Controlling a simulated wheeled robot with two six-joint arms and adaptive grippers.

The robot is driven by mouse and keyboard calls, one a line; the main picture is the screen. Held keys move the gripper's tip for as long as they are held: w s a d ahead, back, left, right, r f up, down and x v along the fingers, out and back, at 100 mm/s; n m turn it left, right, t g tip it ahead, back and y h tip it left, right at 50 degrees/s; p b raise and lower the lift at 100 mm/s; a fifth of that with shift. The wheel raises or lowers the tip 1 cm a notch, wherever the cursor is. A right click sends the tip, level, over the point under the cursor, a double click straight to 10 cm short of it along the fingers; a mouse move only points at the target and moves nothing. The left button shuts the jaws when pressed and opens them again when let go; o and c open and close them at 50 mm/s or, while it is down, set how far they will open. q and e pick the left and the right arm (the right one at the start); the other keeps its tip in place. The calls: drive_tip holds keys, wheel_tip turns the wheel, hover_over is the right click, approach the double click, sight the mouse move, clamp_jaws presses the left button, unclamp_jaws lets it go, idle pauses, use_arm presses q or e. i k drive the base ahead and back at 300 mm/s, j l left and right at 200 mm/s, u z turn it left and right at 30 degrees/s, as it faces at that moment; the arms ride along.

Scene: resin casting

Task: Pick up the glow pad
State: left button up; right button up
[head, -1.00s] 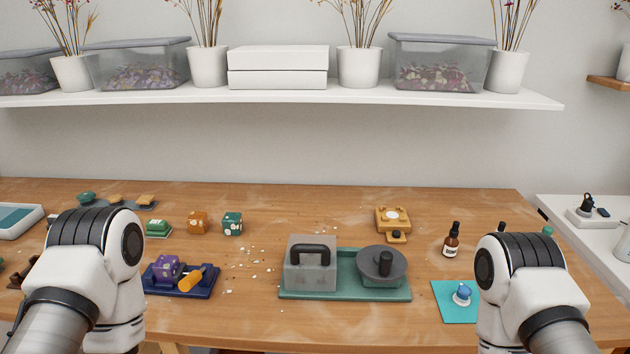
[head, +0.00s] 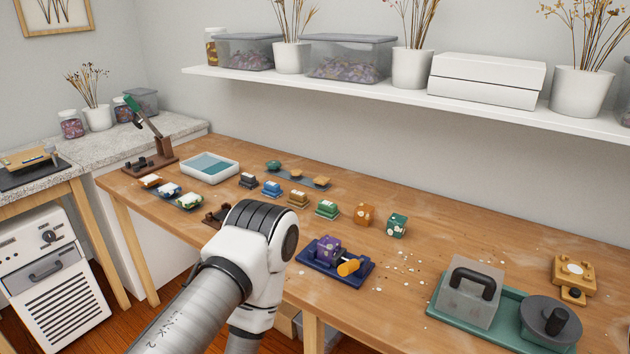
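I cannot tell for sure which thing is the glow pad. A white tray with a flat teal inside (head: 209,168) lies at the far left of the wooden table. A yellow-brown block with a pale round top (head: 573,271) stands at the right edge of the view. My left arm comes in from the bottom left and covers part of the table's front edge; its gripper is out of view. My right arm and gripper are also out of view.
A dark blue tray (head: 354,274) holds a purple patterned block and an orange-handled tool. A green tray (head: 435,310) carries a grey handled block and a round dark lidded piece. Small coloured blocks, several small dishes and a brown stand (head: 151,163) are on the table. Pale crumbs lie mid-table.

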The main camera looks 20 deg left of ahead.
sight(298, 200)
drive_tip(key=u, duration=0.9)
